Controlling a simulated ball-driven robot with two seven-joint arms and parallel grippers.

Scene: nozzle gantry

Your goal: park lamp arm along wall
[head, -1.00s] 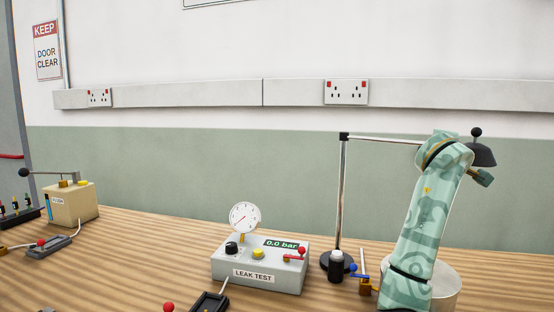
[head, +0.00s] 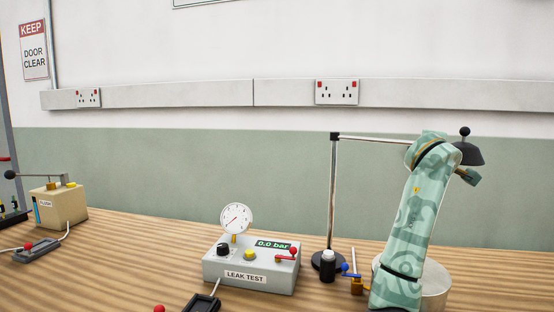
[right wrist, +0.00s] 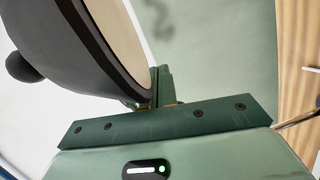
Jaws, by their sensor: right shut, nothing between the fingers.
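The desk lamp has a black round base, an upright chrome pole (head: 333,195) and a thin horizontal lamp arm (head: 375,139) reaching right from the pole top. Its black shade (head: 469,154) with a knob on top hangs at the far end. My right arm hides part of the lamp arm. My right gripper (head: 467,177) is just below the shade, shut and empty. In the right wrist view the shut fingers (right wrist: 163,86) are close beside the shade's rim (right wrist: 95,45); I cannot tell whether they touch it. My left gripper is out of view.
A grey leak test box (head: 250,268) with a gauge stands left of the lamp base. A black bottle (head: 328,266) and a brass valve (head: 357,285) stand close to the base. A tan box (head: 58,207) is at far left. The wall (head: 200,170) runs behind.

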